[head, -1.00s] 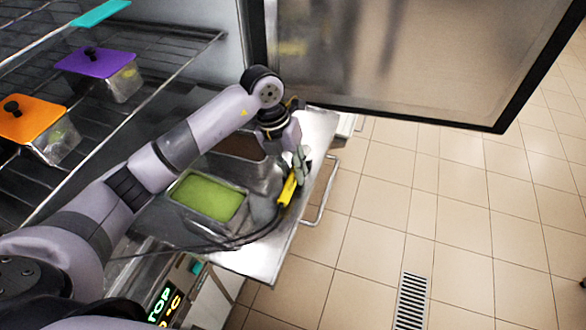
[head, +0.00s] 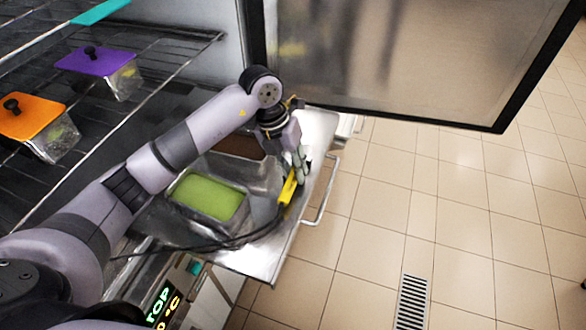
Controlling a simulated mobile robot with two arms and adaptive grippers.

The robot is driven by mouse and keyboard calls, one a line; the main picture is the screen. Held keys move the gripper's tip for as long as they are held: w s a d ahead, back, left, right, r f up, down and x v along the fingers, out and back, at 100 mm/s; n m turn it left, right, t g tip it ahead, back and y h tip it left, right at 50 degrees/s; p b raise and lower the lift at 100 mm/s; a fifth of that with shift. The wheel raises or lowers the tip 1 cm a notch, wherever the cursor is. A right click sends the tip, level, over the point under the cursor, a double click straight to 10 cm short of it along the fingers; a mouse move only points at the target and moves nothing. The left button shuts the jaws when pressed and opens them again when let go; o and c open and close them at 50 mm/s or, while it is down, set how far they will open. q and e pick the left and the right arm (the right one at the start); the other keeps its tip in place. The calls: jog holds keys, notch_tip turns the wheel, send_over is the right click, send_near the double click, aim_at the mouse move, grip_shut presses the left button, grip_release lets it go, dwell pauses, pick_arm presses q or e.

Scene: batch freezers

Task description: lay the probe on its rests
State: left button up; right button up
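The probe (head: 288,188) has a yellow handle and lies slantwise near the right edge of the metal counter. A dark cable runs from its lower end to the left across the counter front. My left gripper (head: 300,166) is over the upper end of the handle, its fingers close together and apparently shut on the probe. The fingers hide that end. A small dark upright piece shows just right of the fingers, perhaps one of the rests; I cannot make out the rests clearly. My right gripper is not in view.
A pan of green mix (head: 208,197) and a brown one (head: 238,146) sit in the counter left of the probe. An open door (head: 400,60) stands behind the arm. Wire shelves hold tubs with purple (head: 95,61) and orange (head: 32,117) lids. Tiled floor lies right.

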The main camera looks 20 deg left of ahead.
pick_arm(q)
jog(key=o, duration=0.4)
jog(key=shift+s+a+f, duration=0.15)
jog(key=shift+f, duration=0.4)
jog(key=shift+s+a+f, duration=0.1)
jog(key=shift+s+f, duration=0.05)
jog(key=shift+f, duration=0.35)
jog(key=shift+o, duration=0.7)
jog(key=shift+w+g, duration=0.2)
jog(key=shift+g, duration=0.1)
jog(key=v, duration=1.2)
jog(key=shift+r, duration=0.2)
jog(key=shift+d, duration=0.15)
